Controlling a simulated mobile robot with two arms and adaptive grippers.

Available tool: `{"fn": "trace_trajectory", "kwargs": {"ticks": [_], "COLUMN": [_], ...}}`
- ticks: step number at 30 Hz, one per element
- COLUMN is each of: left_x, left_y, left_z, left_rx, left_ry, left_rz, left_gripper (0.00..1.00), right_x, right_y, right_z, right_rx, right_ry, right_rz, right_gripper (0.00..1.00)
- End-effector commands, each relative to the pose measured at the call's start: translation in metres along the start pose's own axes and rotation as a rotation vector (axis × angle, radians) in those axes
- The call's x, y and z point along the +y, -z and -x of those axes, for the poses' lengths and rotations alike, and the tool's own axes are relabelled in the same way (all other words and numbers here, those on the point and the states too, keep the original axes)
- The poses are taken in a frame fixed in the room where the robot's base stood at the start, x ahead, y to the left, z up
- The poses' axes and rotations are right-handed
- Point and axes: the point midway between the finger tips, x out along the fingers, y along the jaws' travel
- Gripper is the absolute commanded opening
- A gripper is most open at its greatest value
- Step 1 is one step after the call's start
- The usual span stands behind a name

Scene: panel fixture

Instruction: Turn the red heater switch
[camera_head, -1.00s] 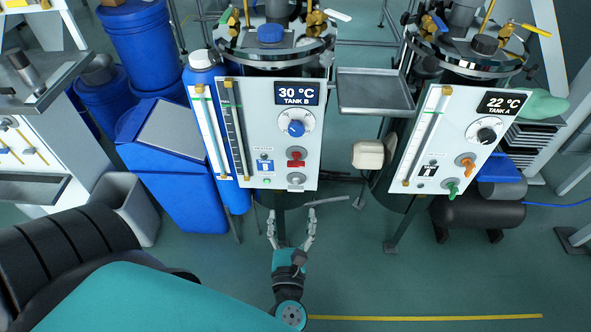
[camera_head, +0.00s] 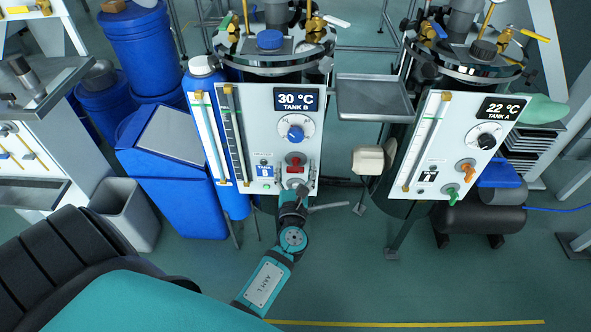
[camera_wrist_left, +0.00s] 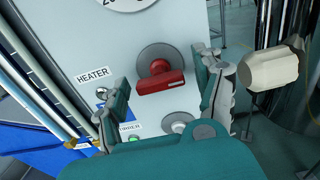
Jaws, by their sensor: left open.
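The red switch (camera_head: 295,162) is a round red knob with a bar handle on the white Tank B panel (camera_head: 250,160), below a blue knob. In the left wrist view the red switch (camera_wrist_left: 161,78) shows large, its bar nearly level and slightly tilted. My left gripper (camera_head: 294,190) is at the lower part of the panel, just below the red switch in the head view. In the wrist view its open fingers (camera_wrist_left: 162,72) appear on either side of the red switch. I see no clear contact. My right gripper is not in view.
A grey knob (camera_wrist_left: 178,123) is below. A cream block (camera_head: 368,158) stands right of the panel. The Tank A panel (camera_head: 455,140) is farther right.

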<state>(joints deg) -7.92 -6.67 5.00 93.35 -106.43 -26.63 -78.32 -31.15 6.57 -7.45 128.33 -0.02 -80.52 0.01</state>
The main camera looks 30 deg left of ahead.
Motion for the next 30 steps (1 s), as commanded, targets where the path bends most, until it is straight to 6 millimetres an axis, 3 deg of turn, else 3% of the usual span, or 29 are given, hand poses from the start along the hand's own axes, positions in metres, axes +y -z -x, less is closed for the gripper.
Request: {"fn": "trace_trajectory", "kwargs": {"ticks": [9, 22, 30], "left_x": [0.0002, 0.0002, 0.0003], "left_y": [0.0003, 0.0003, 0.0009], "left_z": [-0.0028, -0.0025, -0.0024], "left_rx": [0.001, 0.0, 0.0], "left_ry": [0.0, 0.0, 0.0], "left_rz": [0.0, 0.0, 0.026], "left_gripper": [0.69, 0.13, 0.12], "right_x": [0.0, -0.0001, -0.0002], "right_y": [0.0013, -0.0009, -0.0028], "right_z": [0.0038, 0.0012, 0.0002], "right_rx": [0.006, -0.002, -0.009], "right_ry": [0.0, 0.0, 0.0], "right_rz": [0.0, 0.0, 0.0], "right_gripper": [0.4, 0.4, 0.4]}}
